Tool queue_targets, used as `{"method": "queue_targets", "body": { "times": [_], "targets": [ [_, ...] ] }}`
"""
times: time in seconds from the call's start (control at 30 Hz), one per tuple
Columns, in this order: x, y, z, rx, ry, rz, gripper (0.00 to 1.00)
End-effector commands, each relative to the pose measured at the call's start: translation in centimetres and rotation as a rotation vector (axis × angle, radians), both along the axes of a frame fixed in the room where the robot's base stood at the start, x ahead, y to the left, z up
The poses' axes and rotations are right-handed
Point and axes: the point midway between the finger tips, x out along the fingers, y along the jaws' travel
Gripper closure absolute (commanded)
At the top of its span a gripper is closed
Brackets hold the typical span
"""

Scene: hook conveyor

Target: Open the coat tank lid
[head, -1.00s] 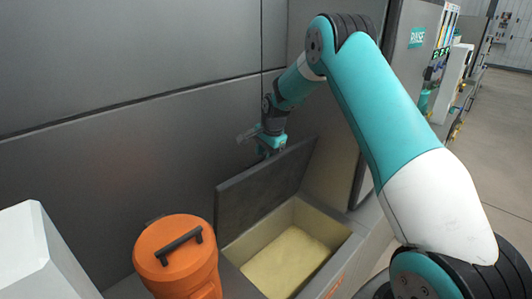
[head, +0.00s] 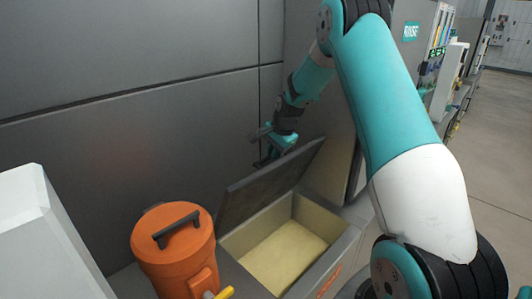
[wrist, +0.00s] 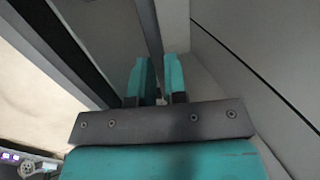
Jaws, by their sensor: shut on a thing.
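The coat tank (head: 341,250) is an open grey box with pale yellow contents, in the lower middle of the head view. Its dark grey lid (head: 262,190) stands raised along the tank's back-left side, tilted, with the opening uncovered. My gripper (head: 268,160) is at the lid's upper edge, on its far side, partly hidden by it. In the wrist view the two teal fingers (wrist: 160,80) stand close together with a narrow grey strip between them. It looks like the lid's edge, and the gripper is shut on it.
An orange canister (head: 172,255) with a black handle stands just left of the tank. A white block (head: 35,235) is at the far left. A dark grey wall panel (head: 130,120) rises close behind the lid. Open floor (head: 495,150) lies at the right.

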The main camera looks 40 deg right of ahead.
Motion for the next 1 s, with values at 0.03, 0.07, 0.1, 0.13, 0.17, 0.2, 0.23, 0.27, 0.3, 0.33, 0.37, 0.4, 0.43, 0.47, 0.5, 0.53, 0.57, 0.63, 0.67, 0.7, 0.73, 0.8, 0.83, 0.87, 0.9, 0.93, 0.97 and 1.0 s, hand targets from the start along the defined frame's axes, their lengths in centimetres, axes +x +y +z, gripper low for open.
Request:
{"method": "queue_targets", "body": {
  "times": [0.03,0.07,0.1,0.13,0.17,0.2,0.23,0.27,0.3,0.33,0.37,0.4,0.43,0.47,0.5,0.53,0.57,0.63,0.67,0.7,0.73,0.8,0.83,0.87,0.9,0.93,0.97,1.0],
  "targets": [
    [-0.1,-0.1,-0.1,-0.002,0.003,-0.002,1.00],
    [-0.1,-0.1,-0.1,-0.002,0.003,-0.002,1.00],
    [-0.1,-0.1,-0.1,-0.002,0.004,-0.002,1.00],
    [-0.1,-0.1,-0.1,-0.003,0.004,-0.002,1.00],
    [0.0,0.0,-0.1,-0.002,0.004,-0.001,1.00],
    [0.0,0.0,-0.1,-0.002,0.004,-0.001,1.00],
    [0.0,0.0,-0.1,-0.002,0.004,-0.001,0.82],
    [0.0,0.0,-0.1,-0.003,0.004,0.000,0.75],
    [0.0,0.1,-0.1,-0.003,0.003,0.000,0.66],
    [0.0,0.1,0.0,-0.003,0.003,0.000,0.62],
    [0.0,0.1,0.0,-0.003,0.003,0.000,0.62],
    [0.0,0.1,0.0,-0.003,0.003,0.000,0.62],
    [0.0,0.1,0.0,-0.003,0.003,0.000,0.62],
    [0.0,0.1,0.0,-0.003,0.003,0.000,0.62],
    [0.0,0.1,0.0,-0.002,0.002,0.000,0.62],
    [0.0,0.1,0.0,-0.002,0.002,0.000,0.62],
    [0.0,0.1,0.0,-0.002,0.002,0.000,0.62],
    [0.0,0.1,0.0,-0.002,0.002,0.000,0.62],
    [0.0,0.1,0.0,-0.002,0.002,0.000,0.62],
    [0.0,0.1,0.0,-0.002,0.002,0.000,0.62],
    [0.0,0.1,0.1,-0.002,0.002,0.000,0.62],
    [-0.1,0.0,0.4,-0.002,0.001,0.000,0.62],
    [-0.1,0.0,0.7,-0.003,0.000,0.000,0.62],
    [-0.2,0.0,1.0,-0.004,-0.001,-0.001,0.62],
    [-0.4,-0.1,1.5,-0.004,-0.001,-0.001,0.62],
    [-0.6,-0.1,2.1,-0.005,-0.003,-0.001,0.62],
    [-0.8,-0.1,2.6,-0.005,-0.004,-0.001,0.62],
    [-1.1,-0.2,3.5,-0.005,-0.005,-0.001,0.62]
  ]
}}
